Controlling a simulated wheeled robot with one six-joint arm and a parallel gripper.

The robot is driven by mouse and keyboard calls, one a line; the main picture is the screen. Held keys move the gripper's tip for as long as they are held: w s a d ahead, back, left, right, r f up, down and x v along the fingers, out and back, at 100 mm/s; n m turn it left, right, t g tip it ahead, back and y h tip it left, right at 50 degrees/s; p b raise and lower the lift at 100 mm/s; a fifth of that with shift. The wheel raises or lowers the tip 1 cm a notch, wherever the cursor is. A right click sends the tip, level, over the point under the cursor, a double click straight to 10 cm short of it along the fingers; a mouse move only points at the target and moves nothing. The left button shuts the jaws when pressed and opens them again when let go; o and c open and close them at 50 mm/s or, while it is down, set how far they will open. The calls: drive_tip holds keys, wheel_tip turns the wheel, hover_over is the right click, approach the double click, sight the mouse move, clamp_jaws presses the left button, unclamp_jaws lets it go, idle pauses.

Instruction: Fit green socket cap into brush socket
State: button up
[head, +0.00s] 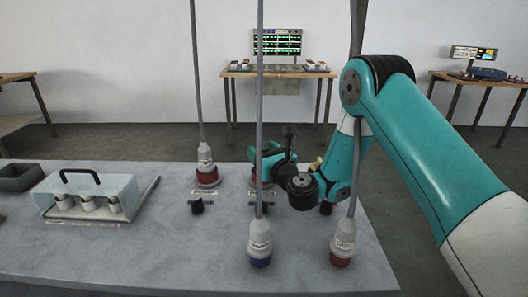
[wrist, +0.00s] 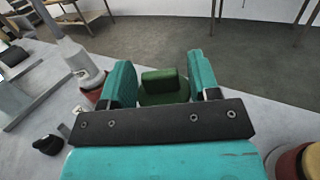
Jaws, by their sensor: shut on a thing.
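The green socket cap (wrist: 163,88) sits between the two teal fingers of my gripper (wrist: 162,76) in the wrist view, with its raised grip bar upright. My gripper is shut on it. In the head view my gripper (head: 265,160) is over the back middle of the table, in front of a red-banded fitting that it partly hides. The cap cannot be made out there. Several white fittings on rods stand on the table: one red-banded at back left (head: 206,172), one blue-banded at front (head: 259,245), one red-banded at front right (head: 343,245). Their labels are unreadable, so I cannot tell which is the brush socket.
A clear case (head: 88,192) with a black handle and small white parts stands on the grey table (head: 170,250) at left. A small black piece (head: 196,206) lies before the back left fitting. Upright rods crowd the middle.

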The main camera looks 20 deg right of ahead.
drive_tip(key=shift+f+b, duration=1.7)
drive_tip(key=shift+f, duration=0.25)
